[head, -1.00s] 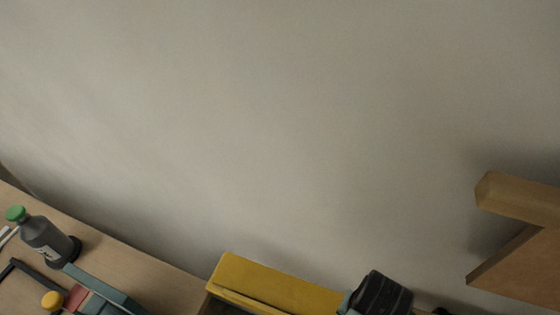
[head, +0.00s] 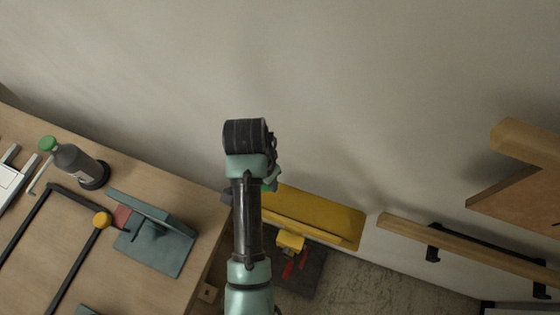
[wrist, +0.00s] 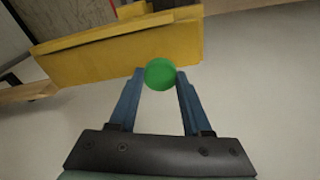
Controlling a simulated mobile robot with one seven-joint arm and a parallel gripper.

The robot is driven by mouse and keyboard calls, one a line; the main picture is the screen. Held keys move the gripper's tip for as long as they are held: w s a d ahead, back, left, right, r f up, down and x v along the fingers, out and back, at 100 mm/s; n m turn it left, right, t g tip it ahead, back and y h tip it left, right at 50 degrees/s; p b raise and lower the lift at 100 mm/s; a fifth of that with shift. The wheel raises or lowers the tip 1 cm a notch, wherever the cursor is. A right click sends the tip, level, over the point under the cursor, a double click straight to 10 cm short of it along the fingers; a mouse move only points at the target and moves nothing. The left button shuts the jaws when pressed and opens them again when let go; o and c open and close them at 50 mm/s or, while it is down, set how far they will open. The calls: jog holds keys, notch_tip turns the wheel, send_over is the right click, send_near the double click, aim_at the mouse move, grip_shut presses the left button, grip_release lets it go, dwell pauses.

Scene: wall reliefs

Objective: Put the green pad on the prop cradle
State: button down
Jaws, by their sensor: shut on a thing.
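The green pad (wrist: 160,74) is a round green disc held between the two blue fingertips of my gripper (wrist: 158,80) in the wrist view. A small bit of green (head: 271,184) shows beside my arm in the head view, where the arm hides most of the gripper. A yellow ledge-like piece (head: 325,219) lies along the wall just past my gripper; it also fills the upper part of the wrist view (wrist: 90,58). I cannot tell for sure which thing is the prop cradle.
A wooden bench (head: 205,190) at left carries a grey bottle with a green cap (head: 76,161), a teal bracket (head: 155,245) and a black frame with a yellow knob (head: 102,220). A wooden rail (head: 470,247) and a wooden shelf (head: 525,180) are at right. The wall above is bare.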

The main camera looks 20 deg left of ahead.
jog(key=shift+f+p, duration=0.4)
jog(key=shift+f, duration=3)
jog(key=shift+f, duration=0.15)
jog(key=shift+c, duration=1.8)
grip_release()
jog(key=r, duration=0.4)
jog(key=s+r, duration=0.1)
jog(key=r, duration=0.2)
jog(key=r+b, duration=0.1)
jog(key=r, duration=0.3)
jog(key=shift+s+a+r, duration=0.15)
jog(key=shift+r, duration=0.5)
jog(key=shift+s, duration=0.1)
